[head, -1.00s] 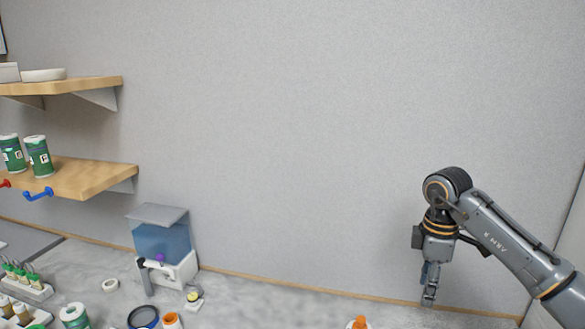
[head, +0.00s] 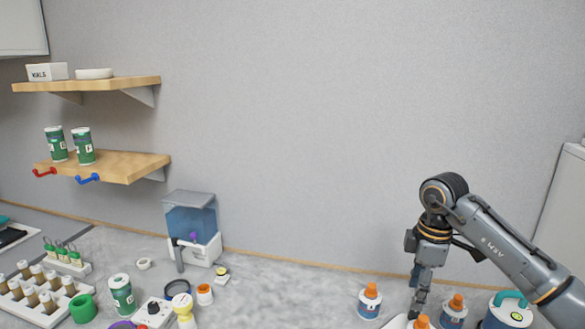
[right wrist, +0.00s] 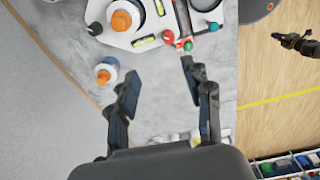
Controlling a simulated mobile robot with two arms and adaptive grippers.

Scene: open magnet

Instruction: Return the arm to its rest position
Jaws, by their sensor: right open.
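My right gripper (head: 416,303) hangs fingers-down from the arm at the right of the head view, above the bench among the orange-capped bottles. In the right wrist view its two fingers (right wrist: 157,80) are spread apart with nothing between them, only grey bench top below. An orange-capped bottle (right wrist: 107,70) stands left of the fingers and apart from them. My left gripper is not in the head view. A dark gripper-like part shows at the right edge of the wrist view; I cannot tell what it is.
The grey bench (head: 270,290) has clear room in its middle. Orange-capped bottles (head: 370,300) stand near my right gripper. A white plate with coloured knobs (right wrist: 150,30) lies beyond the fingers. A blue water tank (head: 192,222) and wooden shelves (head: 120,168) are at left.

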